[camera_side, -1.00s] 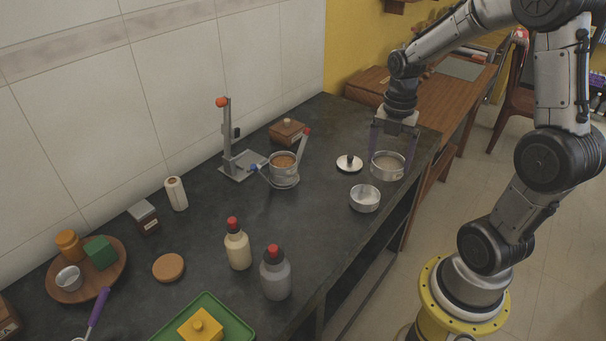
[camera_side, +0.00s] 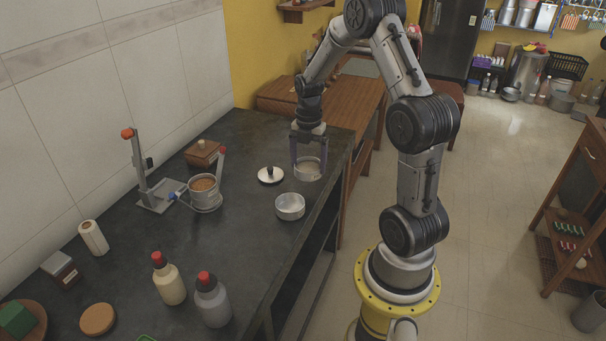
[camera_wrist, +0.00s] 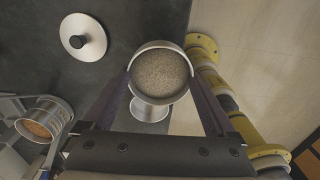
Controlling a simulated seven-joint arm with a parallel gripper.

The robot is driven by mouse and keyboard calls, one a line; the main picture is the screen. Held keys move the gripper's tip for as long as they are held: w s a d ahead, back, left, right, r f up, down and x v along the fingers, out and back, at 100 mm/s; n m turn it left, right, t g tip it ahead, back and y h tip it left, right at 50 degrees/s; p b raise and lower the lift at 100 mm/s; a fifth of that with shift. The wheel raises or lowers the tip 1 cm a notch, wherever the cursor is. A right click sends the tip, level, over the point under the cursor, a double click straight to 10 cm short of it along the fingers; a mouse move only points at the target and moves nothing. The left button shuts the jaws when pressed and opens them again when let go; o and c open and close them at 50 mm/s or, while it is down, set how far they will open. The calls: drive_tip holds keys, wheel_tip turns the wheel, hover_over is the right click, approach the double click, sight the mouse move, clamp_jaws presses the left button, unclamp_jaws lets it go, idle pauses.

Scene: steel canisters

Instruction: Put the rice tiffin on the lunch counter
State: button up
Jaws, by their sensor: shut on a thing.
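A round steel tiffin (camera_side: 308,172) filled with pale grains like rice is between the fingers of my gripper (camera_side: 309,164), near the far right end of the dark counter (camera_side: 245,240). In the wrist view, the tiffin (camera_wrist: 160,74) is upright, with my gripper's fingers (camera_wrist: 161,82) shut on its two sides. Its base is hard to see, and I cannot tell how far it is above the counter. A wooden table (camera_side: 345,105) stands beyond the dark counter by the yellow wall. No label shows which surface is the lunch counter.
A shiny open tin (camera_side: 290,207) and a knobbed lid (camera_side: 270,175) are close by. A tin with brown contents (camera_side: 204,190) sits in a holder beside a metal stand (camera_side: 145,175). Two red-capped bottles (camera_side: 169,280) are nearer. The floor (camera_side: 490,200) at right is open.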

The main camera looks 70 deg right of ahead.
sight(304, 168)
drive_tip(key=f, duration=0.1)
drive_tip(key=w+d+f, duration=0.1)
drive_tip(key=shift+w+d+f, duration=0.2)
drive_tip(key=shift+w+f, duration=0.1)
drive_tip(key=shift+f, duration=1.6)
drive_tip(key=o, duration=1.1)
drive_tip(key=shift+f, duration=0.15)
